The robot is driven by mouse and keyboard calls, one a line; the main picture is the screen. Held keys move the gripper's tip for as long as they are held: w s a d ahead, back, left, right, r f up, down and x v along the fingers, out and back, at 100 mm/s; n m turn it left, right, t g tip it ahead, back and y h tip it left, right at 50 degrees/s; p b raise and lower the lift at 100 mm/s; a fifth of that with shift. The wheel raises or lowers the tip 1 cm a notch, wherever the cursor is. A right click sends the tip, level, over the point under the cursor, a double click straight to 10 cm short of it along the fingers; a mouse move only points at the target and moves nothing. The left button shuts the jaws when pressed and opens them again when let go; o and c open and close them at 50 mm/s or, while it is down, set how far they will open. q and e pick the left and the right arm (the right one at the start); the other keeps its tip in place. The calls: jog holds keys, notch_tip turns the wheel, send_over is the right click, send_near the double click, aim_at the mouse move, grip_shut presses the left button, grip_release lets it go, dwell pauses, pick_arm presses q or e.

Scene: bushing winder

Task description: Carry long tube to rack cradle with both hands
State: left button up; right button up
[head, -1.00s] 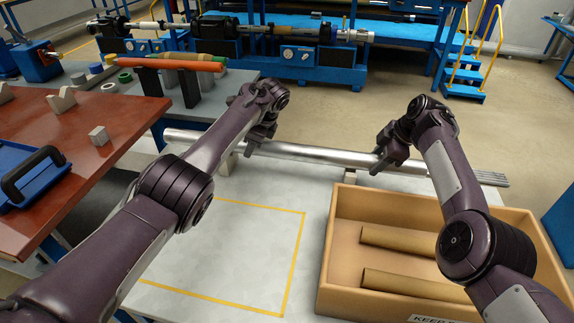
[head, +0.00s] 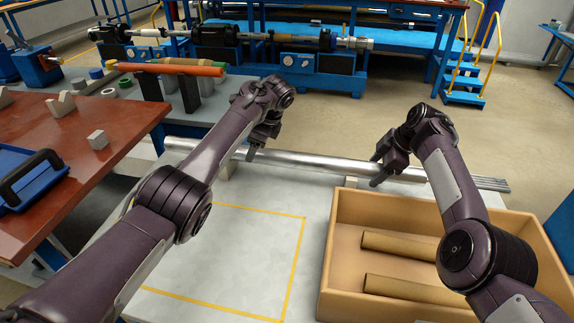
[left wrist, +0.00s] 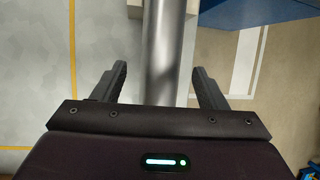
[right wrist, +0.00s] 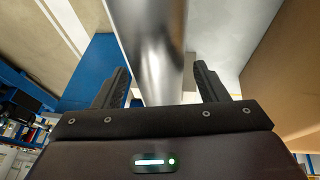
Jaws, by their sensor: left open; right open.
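The long silver tube (head: 310,160) lies across the back of the light table, raised on small supports. My left gripper (head: 252,150) is over its left part, open, fingers pointing down. In the left wrist view, the tube (left wrist: 165,50) runs between the spread fingers (left wrist: 165,85) with gaps at the sides. My right gripper (head: 378,176) is over its right part, also open. In the right wrist view, the tube (right wrist: 152,45) passes between the spread fingers (right wrist: 160,85), nearer the left one. Whether the fingertips reach below the tube is unclear. I cannot tell which structure is the rack cradle.
A tan box (head: 335,250) with brown tubes stands at front right. A yellow-taped area (head: 235,255) on the table is clear. A blue machine (head: 325,80) stands behind.

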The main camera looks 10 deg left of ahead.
jog(key=shift+d+r, duration=0.2)
jog(key=shift+r, duration=0.3)
pick_arm(q)
jog(key=v, duration=0.8)
jog(key=shift+r, duration=0.3)
pick_arm(e)
jog(key=v, duration=1.1)
pick_arm(q)
jog(key=shift+s+d, duration=0.1)
pick_arm(e)
jog(key=shift+s, duration=0.1)
pick_arm(q)
notch_tip(320, 180, up, 8)
jog(key=p, duration=0.8)
pick_arm(e)
jog(key=v, duration=0.8)
pick_arm(q)
jog(key=shift+r, duration=0.1)
